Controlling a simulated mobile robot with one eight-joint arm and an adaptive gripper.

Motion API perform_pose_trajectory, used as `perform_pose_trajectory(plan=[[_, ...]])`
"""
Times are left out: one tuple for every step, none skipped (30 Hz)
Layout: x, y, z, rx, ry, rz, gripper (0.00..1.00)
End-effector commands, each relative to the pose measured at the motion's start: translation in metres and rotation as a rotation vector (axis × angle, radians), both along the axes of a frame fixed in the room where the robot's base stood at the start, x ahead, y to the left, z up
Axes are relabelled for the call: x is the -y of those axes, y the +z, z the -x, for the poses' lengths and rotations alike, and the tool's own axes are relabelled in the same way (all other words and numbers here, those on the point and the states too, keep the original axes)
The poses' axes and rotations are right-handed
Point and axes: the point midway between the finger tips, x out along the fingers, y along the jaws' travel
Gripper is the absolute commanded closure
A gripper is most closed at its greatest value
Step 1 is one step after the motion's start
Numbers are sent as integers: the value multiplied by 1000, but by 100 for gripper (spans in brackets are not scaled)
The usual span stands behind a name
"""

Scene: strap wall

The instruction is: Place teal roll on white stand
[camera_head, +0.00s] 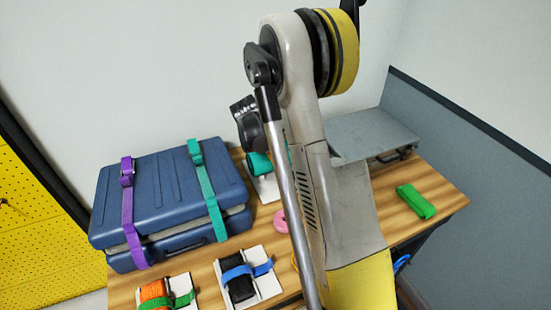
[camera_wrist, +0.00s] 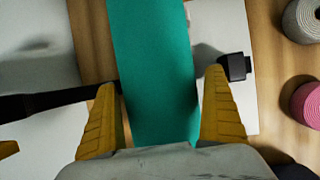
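In the wrist view a wide teal roll (camera_wrist: 152,70) fills the space between the two yellow fingers of my gripper (camera_wrist: 160,82). The fingers are spread, with a narrow gap at the right side of the teal; contact on the left is unclear. White boards lie on both sides of the teal, one at the right being a white stand (camera_wrist: 225,30). In the head view a teal roll (camera_head: 259,164) sits at a white stand (camera_head: 268,190) behind the arm, partly hidden.
A blue case (camera_head: 165,195) with purple and teal straps lies at the left of the wooden table. Orange (camera_head: 154,291) and black (camera_head: 240,287) rolls sit on white stands in front. A pink roll (camera_head: 280,221) is near my arm; a green roll (camera_head: 415,201) lies at right.

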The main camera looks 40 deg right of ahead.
Motion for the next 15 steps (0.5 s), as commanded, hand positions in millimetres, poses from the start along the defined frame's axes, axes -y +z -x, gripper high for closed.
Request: perform_pose_trajectory(plan=[[0, 1, 0, 0, 0, 0, 0], [0, 1, 0, 0, 0, 0, 0], [0, 3, 0, 0, 0, 0, 0], [0, 6, 0, 0, 0, 0, 0], [-2, 9, 0, 0, 1, 0, 0], [-4, 15, 0, 0, 1, 0, 0], [-6, 20, 0, -1, 2, 0, 0], [-9, 25, 0, -1, 2, 0, 0], [-12, 34, 0, 0, 1, 0, 0], [-15, 41, 0, 0, 1, 0, 0], [-18, 47, 0, 0, 1, 0, 0], [-22, 56, 0, 0, 2, 0, 0], [-25, 63, 0, 0, 3, 0, 0], [-27, 69, 0, 0, 2, 0, 0], [-31, 77, 0, 0, 2, 0, 0]])
